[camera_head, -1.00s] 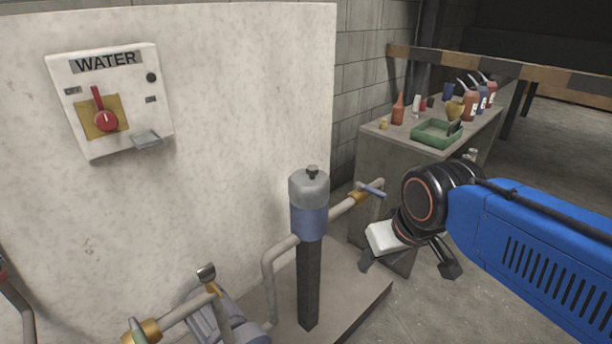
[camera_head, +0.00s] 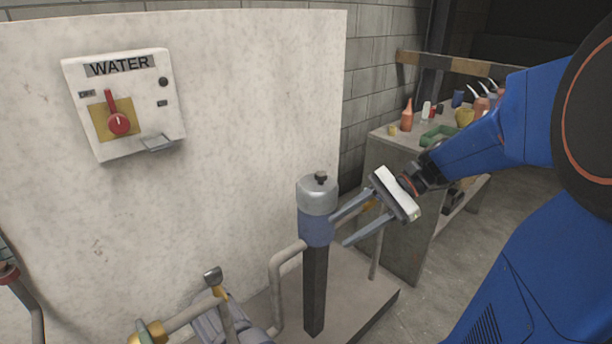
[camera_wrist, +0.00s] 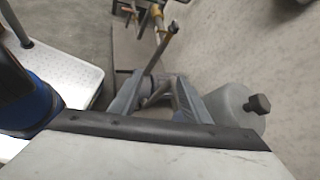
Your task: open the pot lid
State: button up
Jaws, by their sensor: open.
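The pot (camera_head: 316,225) is a blue cylinder on a dark square post. Its rounded grey lid (camera_head: 317,196) is seated on top and has a small dark knob (camera_head: 320,177). My gripper (camera_head: 338,232) is open, its two fingers reaching left toward the pot's right side, below the lid. I cannot tell whether the fingers touch the pot. In the wrist view the grey lid (camera_wrist: 228,110) with its dark knob (camera_wrist: 258,104) shows at the right, beside my gripper's spread fingers (camera_wrist: 160,90).
A white panel with a WATER switch box (camera_head: 124,105) stands behind the pot. Pipes (camera_head: 275,290) with valves run low at the left of the post.

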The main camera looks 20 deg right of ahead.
jog(key=w+d+r+m+t+y, duration=0.3)
jog(key=w+d+m+y, duration=0.15)
jog(key=w, duration=0.25)
jog(key=m+t+y, duration=0.1)
jog(key=m+t, duration=0.1)
jog(key=m, duration=0.1)
send_near(306, 183)
jog(key=w+a, duration=0.1)
jog(key=a, duration=0.2)
jog(key=w+a+r, duration=0.1)
jog(key=a, duration=0.2)
jog(key=w+a+r, duration=0.1)
jog(key=a, duration=0.2)
jog(key=shift+a+r, duration=0.15)
jog(key=shift+a, duration=0.1)
grip_shut()
